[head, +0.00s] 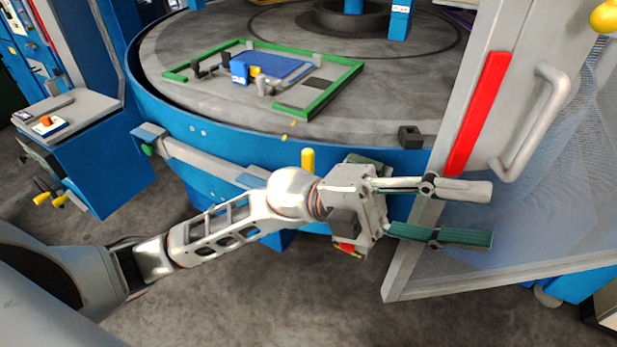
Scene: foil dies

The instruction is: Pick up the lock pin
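A yellow upright pin (308,160) with a rounded top stands at the front rim of the round table, just above my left forearm in the head view. It looks like the lock pin, but I cannot be sure; its lower part is hidden behind my arm. My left gripper (482,214) is to the right of the pin and clear of it. Its two fingers are spread apart and point right, with nothing between them. They appear in front of the mesh door. My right gripper is out of view.
The round table (400,160) has a blue rim and carries a green frame (335,88) with small fixtures. A grey door (460,180) with a red strip and handle (535,120) stands at right. A blue control cabinet (100,165) stands at left. Floor is visible in front.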

